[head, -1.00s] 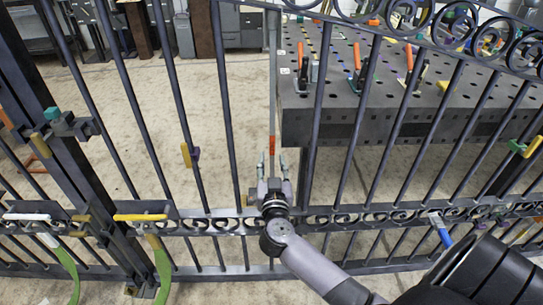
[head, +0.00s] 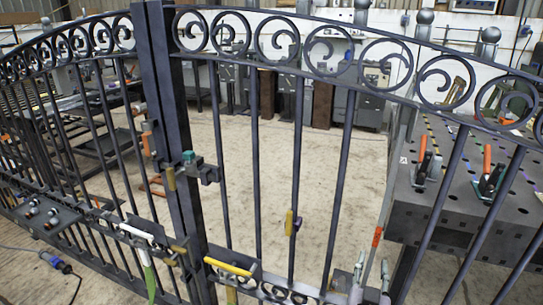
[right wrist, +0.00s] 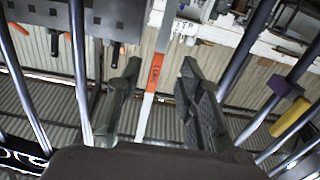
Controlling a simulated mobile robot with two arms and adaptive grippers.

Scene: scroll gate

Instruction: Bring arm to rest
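The dark metal scroll gate (head: 297,150) spans the head view, with scrollwork along its top and upright bars below. My right gripper (head: 371,270) shows at the bottom edge of the head view, in front of the gate, most of its arm out of frame. In the right wrist view its two dark fingers (right wrist: 158,95) stand apart, with nothing held between them. A pale strip with an orange band (right wrist: 155,75) shows in the gap beyond the fingers; I cannot tell its distance. My left gripper is not in view.
A dark perforated worktable (head: 450,195) with orange-handled clamps stands behind the gate at right. A latch with a teal knob (head: 189,157) sits on the gate's central post. A yellow handle (head: 229,267) is lower down. The floor (head: 270,150) behind the gate is largely open.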

